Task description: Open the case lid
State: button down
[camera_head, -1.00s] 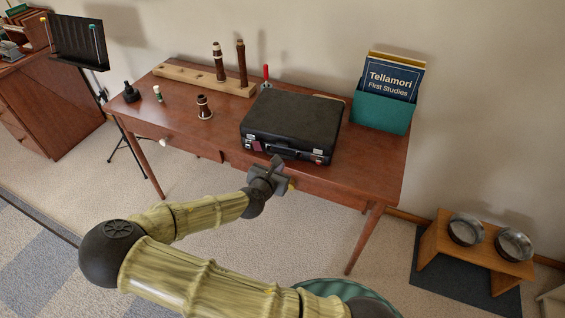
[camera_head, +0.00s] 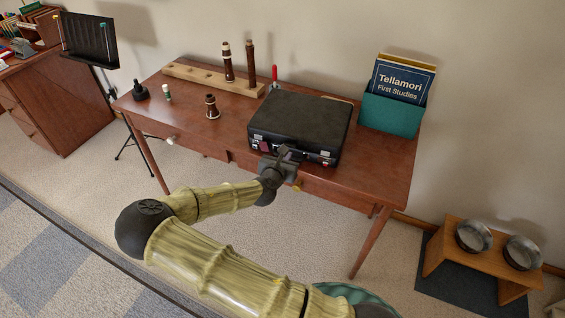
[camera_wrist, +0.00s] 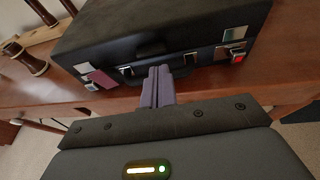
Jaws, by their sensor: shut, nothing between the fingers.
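The black case (camera_head: 301,121) lies on the wooden desk with its lid down. It also fills the top of the wrist view (camera_wrist: 165,30). Its front side faces me, with a handle (camera_wrist: 160,63) in the middle. A metal latch (camera_wrist: 234,46) sits at the right with a small red spot below it, and another latch (camera_wrist: 88,72) sits at the left beside a dark red tag (camera_wrist: 103,79). My gripper (camera_head: 284,152) is in front of the case's front side; in the wrist view its fingers (camera_wrist: 160,72) are shut and point at the handle. I cannot tell whether they touch it.
The desk (camera_head: 378,160) also holds a wooden stand (camera_head: 212,80) with upright instrument joints, a loose joint (camera_head: 212,107), small bottles and a teal box (camera_head: 391,114) of books. A music stand (camera_head: 90,40) is at the left. Two metal bowls sit on a low wooden stand (camera_head: 448,250) at right.

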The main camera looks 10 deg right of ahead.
jog(key=shift+x, duration=1.85)
jog(key=shift+r, duration=0.15)
